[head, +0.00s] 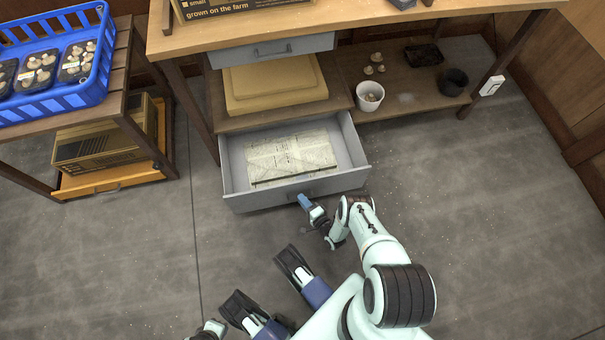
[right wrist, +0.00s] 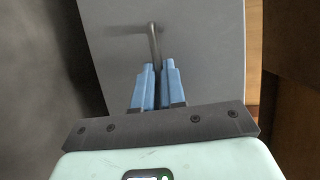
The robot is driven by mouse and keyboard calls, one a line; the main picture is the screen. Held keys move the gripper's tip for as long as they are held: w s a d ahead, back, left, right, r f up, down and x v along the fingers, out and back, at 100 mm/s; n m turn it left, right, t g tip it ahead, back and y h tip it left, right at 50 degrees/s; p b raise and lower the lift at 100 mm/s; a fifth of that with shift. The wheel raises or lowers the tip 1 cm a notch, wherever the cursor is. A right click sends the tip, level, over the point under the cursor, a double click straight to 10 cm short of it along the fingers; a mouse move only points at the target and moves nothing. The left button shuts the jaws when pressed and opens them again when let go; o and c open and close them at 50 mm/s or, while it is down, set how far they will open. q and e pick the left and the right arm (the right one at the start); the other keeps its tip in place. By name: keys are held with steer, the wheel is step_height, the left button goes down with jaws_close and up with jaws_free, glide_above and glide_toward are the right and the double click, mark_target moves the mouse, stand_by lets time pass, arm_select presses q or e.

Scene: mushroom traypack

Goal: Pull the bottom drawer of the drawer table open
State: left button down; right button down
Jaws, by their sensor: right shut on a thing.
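The bottom drawer (head: 232,168) of the drawer table (head: 365,27) is grey and stands pulled well out, with its inside showing. Folded newspaper (head: 290,158) lies in it. My right gripper (head: 304,200) is at the middle of the drawer's front. In the right wrist view its blue fingers (right wrist: 159,70) are shut on the drawer handle (right wrist: 153,38), a thin grey bar on the grey front panel (right wrist: 205,45). The head view hides most of the handle behind the fingers.
A closed grey upper drawer (head: 270,50) sits above a yellowish box (head: 275,83). A white pot (head: 369,97) and a dark pot (head: 453,81) stand on the lower shelf. A blue crate (head: 85,98) is on the left table. Grey floor in front is clear.

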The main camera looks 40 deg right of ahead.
arm_select(q)
steer(key=shift+s+a+r, duration=0.1)
steer(key=shift+s+a, duration=0.05)
arm_select(e)
steer(key=shift+s+a, duration=0.25)
steer(key=shift+s, duration=0.3)
steer(key=c, duration=1.2)
jaws_free()
steer(key=shift+s, duration=0.15)
